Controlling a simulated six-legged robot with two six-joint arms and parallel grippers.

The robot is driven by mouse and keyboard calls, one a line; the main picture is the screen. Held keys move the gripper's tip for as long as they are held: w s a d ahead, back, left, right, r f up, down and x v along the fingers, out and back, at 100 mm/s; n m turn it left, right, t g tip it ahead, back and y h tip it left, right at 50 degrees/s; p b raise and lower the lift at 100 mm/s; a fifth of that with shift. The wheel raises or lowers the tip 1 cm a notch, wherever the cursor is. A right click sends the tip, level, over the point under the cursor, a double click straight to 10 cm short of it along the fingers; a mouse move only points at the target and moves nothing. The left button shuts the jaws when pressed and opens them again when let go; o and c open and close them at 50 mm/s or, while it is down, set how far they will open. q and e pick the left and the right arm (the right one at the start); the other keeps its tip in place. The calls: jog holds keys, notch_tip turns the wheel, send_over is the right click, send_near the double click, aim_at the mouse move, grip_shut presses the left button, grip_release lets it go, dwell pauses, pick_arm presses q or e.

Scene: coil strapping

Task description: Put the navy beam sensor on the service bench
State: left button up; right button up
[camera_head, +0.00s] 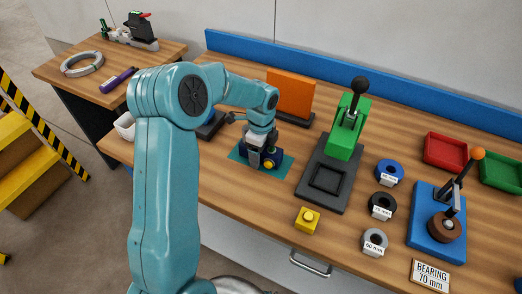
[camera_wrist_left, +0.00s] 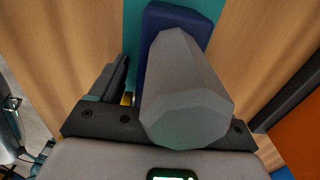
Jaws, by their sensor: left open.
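The navy beam sensor (camera_head: 272,156), with a round yellow face, stands on a teal mat (camera_head: 238,153) on the long wooden workbench. My left gripper (camera_head: 262,148) is directly over the sensor and reaches down to it. Its jaws are open. In the left wrist view the sensor's navy body (camera_wrist_left: 154,38) lies ahead of my left gripper (camera_wrist_left: 150,95), partly hidden by a large grey faceted cylinder (camera_wrist_left: 185,90). Contact between fingers and sensor cannot be told. A separate wooden bench (camera_head: 70,72) stands at the far left; no label shows which is the service bench. My right gripper is not in view.
The separate bench holds a grey coil (camera_head: 82,64), a purple tool (camera_head: 118,80) and a strapping tool (camera_head: 132,32). An orange panel (camera_head: 291,94) stands behind the sensor. A green lever press (camera_head: 348,125) stands right of it, and a yellow button box (camera_head: 307,220) in front.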

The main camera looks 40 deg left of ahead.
pick_arm(q)
notch_tip(320, 180, up, 12)
jog(key=shift+w+f, duration=0.1)
jog(key=shift+r, duration=0.3)
dwell(0.6)
